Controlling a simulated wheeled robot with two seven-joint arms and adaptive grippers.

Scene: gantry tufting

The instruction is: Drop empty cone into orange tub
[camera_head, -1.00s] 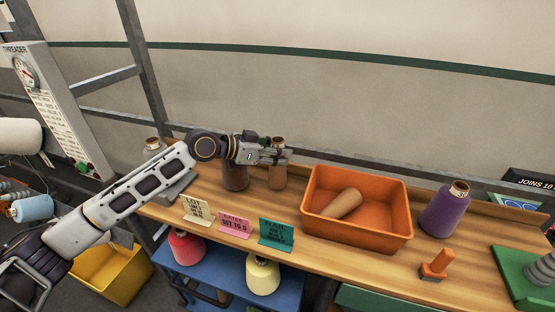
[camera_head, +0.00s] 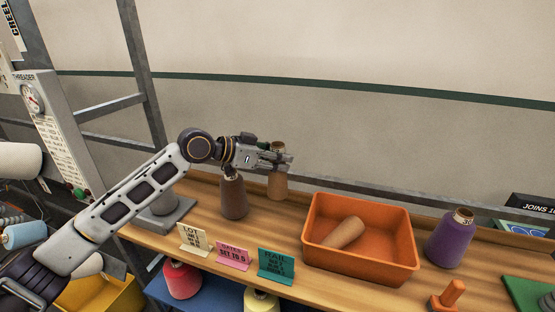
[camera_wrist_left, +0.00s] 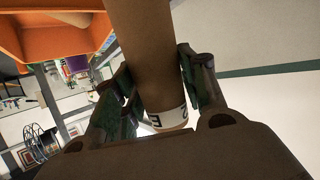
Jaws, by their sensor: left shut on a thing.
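My left gripper (camera_head: 283,160) is shut on a tan empty cone (camera_head: 278,186) and holds it upright, slightly above the wooden shelf. In the left wrist view the cone (camera_wrist_left: 148,50) stands between both fingers, with a white printed label at the near end. The orange tub (camera_head: 362,268) sits on the shelf to the right of the held cone, apart from it. Another tan cone (camera_head: 341,233) lies on its side inside the tub. The tub also shows at the upper left of the left wrist view (camera_wrist_left: 40,40). My right gripper is not in view.
A dark brown yarn cone (camera_head: 233,198) stands just left of the held cone. Three small signs, cream (camera_head: 194,240), pink (camera_head: 232,256) and teal (camera_head: 276,264), stand along the front edge. A purple cone (camera_head: 450,242) stands right of the tub. A wall is behind the shelf (camera_head: 295,212).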

